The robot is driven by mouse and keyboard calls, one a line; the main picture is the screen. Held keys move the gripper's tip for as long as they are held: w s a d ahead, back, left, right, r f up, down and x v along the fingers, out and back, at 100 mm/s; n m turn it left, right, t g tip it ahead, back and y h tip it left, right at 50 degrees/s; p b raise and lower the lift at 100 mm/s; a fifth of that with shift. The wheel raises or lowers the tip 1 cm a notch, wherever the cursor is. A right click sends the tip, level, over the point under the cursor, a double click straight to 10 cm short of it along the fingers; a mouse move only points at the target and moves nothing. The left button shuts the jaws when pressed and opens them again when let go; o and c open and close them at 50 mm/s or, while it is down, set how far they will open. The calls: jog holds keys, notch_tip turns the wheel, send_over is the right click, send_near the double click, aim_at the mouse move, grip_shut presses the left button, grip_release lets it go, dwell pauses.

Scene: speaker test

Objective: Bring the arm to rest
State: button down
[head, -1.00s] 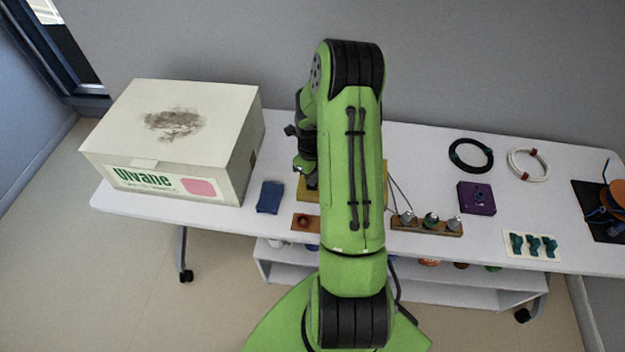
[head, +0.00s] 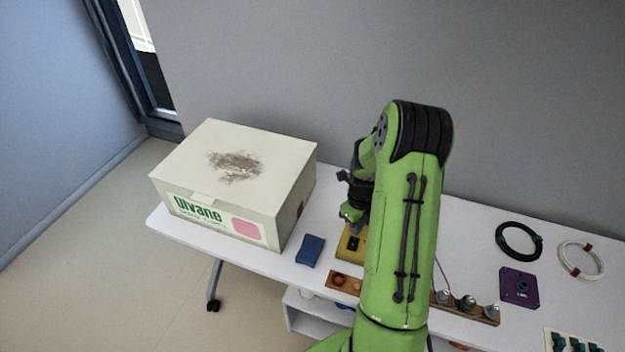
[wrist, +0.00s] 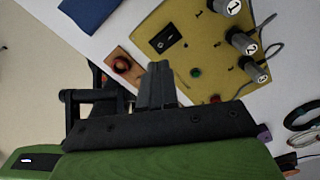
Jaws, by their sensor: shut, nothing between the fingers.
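My arm (head: 405,230), green with black joints, stands raised and bent over the table in the head view. Its wrist end hangs down on the left side of the arm, above the yellow board (head: 346,249). In the wrist view my gripper (wrist: 158,68) is shut and empty, its dark fingers together. The fingers point towards the yellow board (wrist: 205,35), which bears a black switch, a green button and knobs numbered 1, 2 and 3. The fingertips are hard to make out in the head view, and the arm hides part of the board.
A large white box (head: 290,215) stands on the table's left end, with a blue block (head: 310,250) beside it. A brown button board (head: 333,282), a strip with bulbs (head: 485,313), a purple block (head: 519,287) and two cable coils (head: 519,241) surround the arm. A wall stands behind.

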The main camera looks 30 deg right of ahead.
jog(key=s+a+r+n+t+h, duration=0.1)
jog(key=a+r+n, duration=0.6)
jog(key=r+n, duration=0.25)
jog(key=s+a+r+n+t+h, duration=0.1)
jog(key=a+r+n+t, duration=0.1)
jog(key=a+r+n, duration=0.7)
jog(key=s+a+r+n+t+y, duration=0.1)
jog(key=s+a+r+n, duration=0.2)
jog(key=s+n, duration=0.3)
jog(key=s+a+r+n+t+y, duration=0.1)
jog(key=s+a+r+n, duration=0.3)
jog(key=s+n, duration=0.3)
jog(key=r+n, duration=0.1)
jog(key=n, duration=0.2)
jog(key=shift+s+t, duration=0.3)
jog(key=shift+r, duration=0.1)
